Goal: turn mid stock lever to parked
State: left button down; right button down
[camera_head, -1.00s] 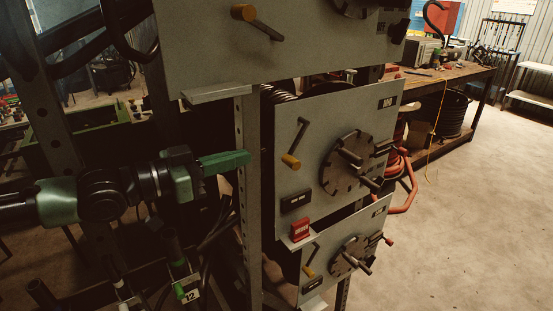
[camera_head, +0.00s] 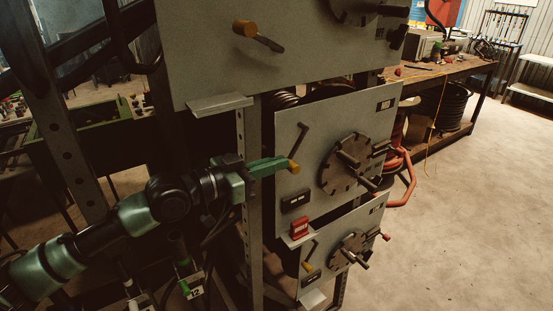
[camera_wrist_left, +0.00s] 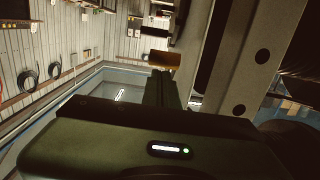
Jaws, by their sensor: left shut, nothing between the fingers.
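The mid stock lever (camera_head: 301,139) is a dark bar on the middle grey panel (camera_head: 320,110), slanting from upper right down to a yellow knob (camera_head: 294,167) at its lower left end. My left gripper (camera_head: 286,163) comes in from the left with its green fingers shut and empty. Its tips are at the yellow knob in the head view, and I cannot tell whether they touch it. In the left wrist view, a yellow-brown knob (camera_wrist_left: 161,60) shows just beyond the dark fingers (camera_wrist_left: 160,88). My right gripper is not in view.
A perforated grey post (camera_head: 250,200) stands left of the panel, close to my left arm. A spoked wheel (camera_head: 347,165) sits right of the lever. A red block (camera_head: 299,228) rests on a small ledge below. Upper and lower panels carry similar levers. Open floor lies right.

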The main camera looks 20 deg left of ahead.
pick_arm(q)
jog(key=shift+w+d+f, duration=0.1)
jog(key=shift+w+f, duration=0.05)
jog(key=shift+f, duration=0.1)
jog(key=shift+w+d+f+b, duration=0.15)
jog(key=shift+d+f+b, duration=0.05)
jog(key=shift+f+b, duration=0.4)
